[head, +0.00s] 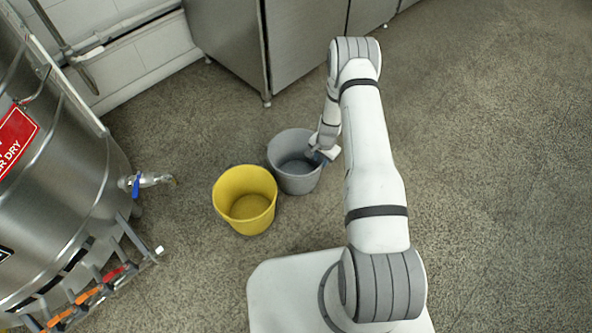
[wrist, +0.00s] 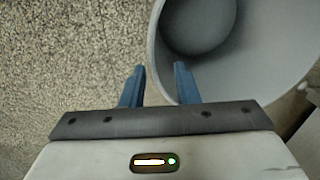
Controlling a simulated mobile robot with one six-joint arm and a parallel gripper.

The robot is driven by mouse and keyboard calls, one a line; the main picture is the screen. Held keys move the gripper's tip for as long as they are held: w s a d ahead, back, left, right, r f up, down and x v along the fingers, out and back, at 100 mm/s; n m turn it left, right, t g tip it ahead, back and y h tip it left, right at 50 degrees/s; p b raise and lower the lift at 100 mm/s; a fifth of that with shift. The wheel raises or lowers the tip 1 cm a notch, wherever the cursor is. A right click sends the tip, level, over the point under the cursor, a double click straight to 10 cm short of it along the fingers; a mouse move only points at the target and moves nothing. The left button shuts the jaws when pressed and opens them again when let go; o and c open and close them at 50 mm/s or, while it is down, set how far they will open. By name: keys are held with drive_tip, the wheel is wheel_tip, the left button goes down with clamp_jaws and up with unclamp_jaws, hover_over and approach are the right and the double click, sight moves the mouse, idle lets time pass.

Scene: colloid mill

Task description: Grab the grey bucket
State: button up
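The grey bucket (head: 298,185) stands upright and empty on the floor, right of and slightly behind the yellow bucket in the head view. My gripper (head: 314,157) is at its right rim there. In the wrist view, the grey bucket (wrist: 262,62) fills the upper right. My gripper (wrist: 159,72) is open there, with its two blue fingers apart. The left finger is over the floor outside the bucket and the right finger is over its inside. The rim runs between the fingertips; I cannot tell how deep they reach.
The yellow bucket (head: 245,205) stands close beside the grey one. A large steel tank (head: 60,170) with a blue-handled tap (head: 137,187) is on the left. Steel cabinets (head: 300,40) stand behind. The floor (head: 490,170) to the right is clear.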

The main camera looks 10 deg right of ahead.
sight(320, 165)
wheel_tip(320, 165, down, 5)
drive_tip(key=shift+a+r+b, duration=0.15)
drive_tip(key=shift+b, duration=0.75)
drive_tip(key=shift+c, duration=0.3)
drive_tip(key=shift+r, duration=0.1)
clamp_jaws()
